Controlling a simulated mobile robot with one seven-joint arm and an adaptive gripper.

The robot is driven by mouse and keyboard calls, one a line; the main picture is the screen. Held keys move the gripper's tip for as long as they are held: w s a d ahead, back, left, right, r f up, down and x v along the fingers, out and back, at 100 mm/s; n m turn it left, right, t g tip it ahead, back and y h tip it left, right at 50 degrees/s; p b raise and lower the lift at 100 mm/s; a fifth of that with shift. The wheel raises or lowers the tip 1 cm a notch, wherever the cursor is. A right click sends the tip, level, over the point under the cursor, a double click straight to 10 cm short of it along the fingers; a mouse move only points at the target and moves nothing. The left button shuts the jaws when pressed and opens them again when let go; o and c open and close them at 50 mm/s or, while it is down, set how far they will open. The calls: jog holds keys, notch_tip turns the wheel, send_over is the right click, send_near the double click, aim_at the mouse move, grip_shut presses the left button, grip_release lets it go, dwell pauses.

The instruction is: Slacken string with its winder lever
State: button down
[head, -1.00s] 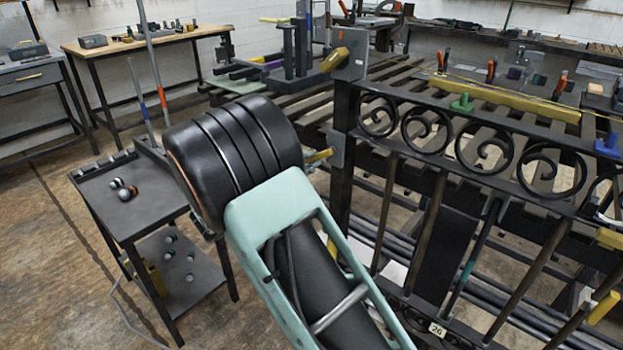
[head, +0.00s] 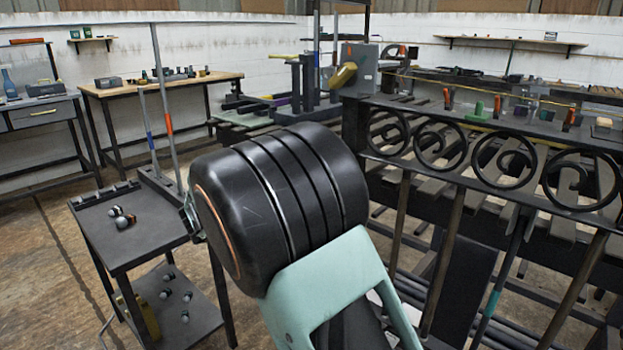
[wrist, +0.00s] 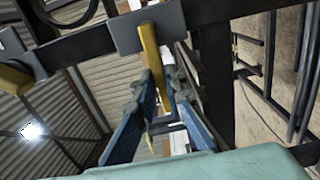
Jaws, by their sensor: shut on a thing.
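A yellow lever (wrist: 148,48) sticks out from a grey plate (wrist: 136,28) in the wrist view. My gripper (wrist: 158,92) has its blue fingers on either side of the lever's outer end and is shut on it. In the head view my arm hides this lever and my gripper. Another yellow lever (head: 343,76) sits on a grey box (head: 360,66) atop the gate post; a second yellow lever also shows at the left of the wrist view (wrist: 15,80). A thin yellow string (head: 470,87) runs rightward above the gate.
The black scroll gate (head: 480,150) fills the right side, close to my arm. A small dark cart (head: 110,215) with several little balls stands at left. A wooden workbench (head: 165,85) is behind it. Bare floor shows at far left.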

dwell(0.4)
jog(key=c, duration=2)
grip_release()
jog(key=shift+o, duration=0.2)
jog(key=shift+a, duration=0.1)
jog(key=v, duration=1.2)
jog(key=shift+r, duration=0.1)
